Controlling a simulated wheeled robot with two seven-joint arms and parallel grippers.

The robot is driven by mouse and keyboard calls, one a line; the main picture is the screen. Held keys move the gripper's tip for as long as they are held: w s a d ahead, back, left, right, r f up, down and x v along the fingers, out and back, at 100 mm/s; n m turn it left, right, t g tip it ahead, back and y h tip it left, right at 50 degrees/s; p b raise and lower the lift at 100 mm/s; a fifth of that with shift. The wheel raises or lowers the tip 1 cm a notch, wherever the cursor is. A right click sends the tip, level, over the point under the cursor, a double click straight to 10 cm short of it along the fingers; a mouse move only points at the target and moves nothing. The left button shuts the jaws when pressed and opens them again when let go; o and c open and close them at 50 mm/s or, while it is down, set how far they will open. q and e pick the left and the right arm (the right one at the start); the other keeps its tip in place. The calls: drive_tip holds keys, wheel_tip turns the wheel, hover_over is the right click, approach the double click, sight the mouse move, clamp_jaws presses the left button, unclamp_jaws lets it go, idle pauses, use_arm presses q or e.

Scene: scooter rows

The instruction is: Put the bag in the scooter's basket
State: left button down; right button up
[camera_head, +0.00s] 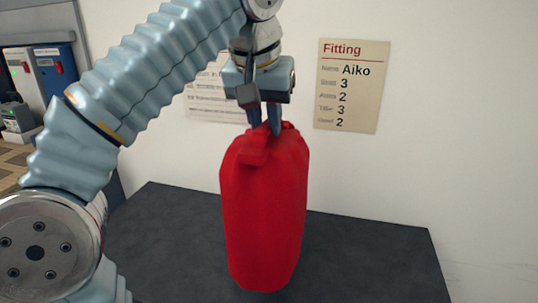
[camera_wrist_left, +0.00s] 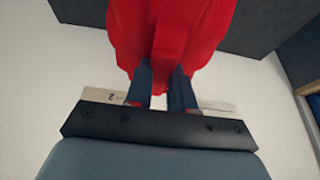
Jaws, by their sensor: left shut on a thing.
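The bag (camera_head: 265,215) is a tall red cloth sack with a gathered top. It hangs upright in the middle of the head view, in front of a dark grey table top. My left gripper (camera_head: 265,130) points down and is shut on the bag's gathered top. In the left wrist view the red bag (camera_wrist_left: 170,35) fills the upper middle, with its top between the two dark fingers of my left gripper (camera_wrist_left: 161,90). Whether the bag's bottom touches the table cannot be told. No scooter or basket shows in either view. My right gripper is not in view.
The dark table top (camera_head: 370,260) stands against a white wall and looks bare around the bag. A paper sign headed "Fitting" (camera_head: 352,86) hangs on the wall, and another sheet (camera_head: 215,95) is partly behind my left arm. Equipment (camera_head: 52,75) stands at the far left.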

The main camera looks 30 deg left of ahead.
use_arm(q)
drive_tip(key=w+f, duration=0.1)
drive_tip(key=a+f, duration=0.1)
drive_tip(key=w+f, duration=0.1)
drive_tip(key=f, duration=0.1)
drive_tip(key=shift+w+a+b, duration=0.15)
drive_tip(key=shift+w+b, duration=0.2)
drive_tip(key=shift+s+b+x, duration=0.1)
drive_tip(key=shift+b+x, duration=0.25)
drive_tip(key=shift+x, duration=0.8)
drive_tip(key=shift+s+b+x, duration=0.15)
drive_tip(key=shift+b+x, duration=0.15)
drive_tip(key=shift+x, duration=0.9)
drive_tip(key=shift+f, duration=0.2)
drive_tip(key=c, duration=1)
unclamp_jaws()
drive_tip(key=shift+o, duration=0.2)
